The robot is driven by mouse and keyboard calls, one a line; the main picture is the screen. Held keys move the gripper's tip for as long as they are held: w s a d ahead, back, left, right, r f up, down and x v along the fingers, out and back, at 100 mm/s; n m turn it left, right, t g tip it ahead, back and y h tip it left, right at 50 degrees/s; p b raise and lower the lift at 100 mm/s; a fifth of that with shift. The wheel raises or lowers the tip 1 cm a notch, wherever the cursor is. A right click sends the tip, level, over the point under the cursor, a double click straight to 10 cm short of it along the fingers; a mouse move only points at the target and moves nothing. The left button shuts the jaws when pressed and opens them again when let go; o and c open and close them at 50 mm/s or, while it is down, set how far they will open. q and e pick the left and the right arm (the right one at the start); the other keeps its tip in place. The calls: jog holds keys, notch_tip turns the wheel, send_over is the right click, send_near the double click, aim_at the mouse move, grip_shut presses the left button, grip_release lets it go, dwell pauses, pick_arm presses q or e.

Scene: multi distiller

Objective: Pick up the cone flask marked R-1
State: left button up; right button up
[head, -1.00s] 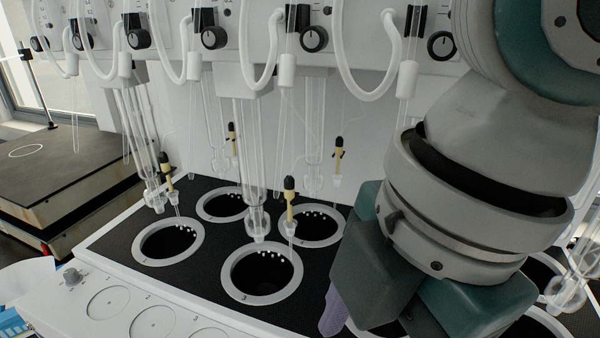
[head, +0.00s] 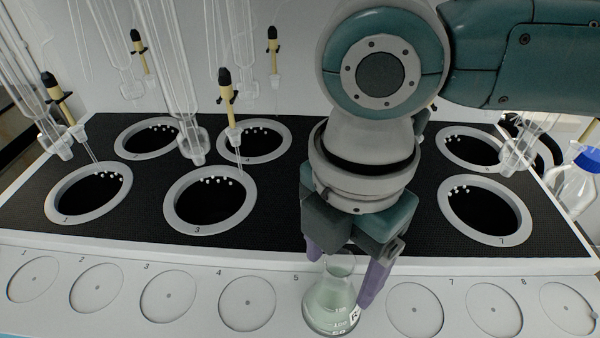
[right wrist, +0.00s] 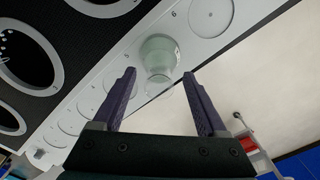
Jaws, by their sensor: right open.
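A clear cone flask (head: 330,300) with pale greenish liquid stands upright on the white front ledge, beside the number 5. Its label is partly visible and shows an R; the rest is cut off or hidden. My right gripper (head: 343,270) is open above the ledge, its purple fingers on either side of the flask's neck. In the right wrist view the flask (right wrist: 158,55) lies between and just beyond the open fingertips (right wrist: 158,76). I cannot tell whether a finger touches the glass. My left gripper is not in view.
The white ledge has numbered round spots, with empty ones such as spot 4 (head: 247,303) and spot 7 (head: 494,309) on both sides. Behind it, a black deck holds ringed wells (head: 210,200) with hanging glass tubes. A blue-capped bottle (head: 575,185) stands at the far right.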

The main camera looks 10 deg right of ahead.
jog(key=shift+f, duration=0.4)
jog(key=shift+c, duration=0.3)
grip_shut()
dwell(0.8)
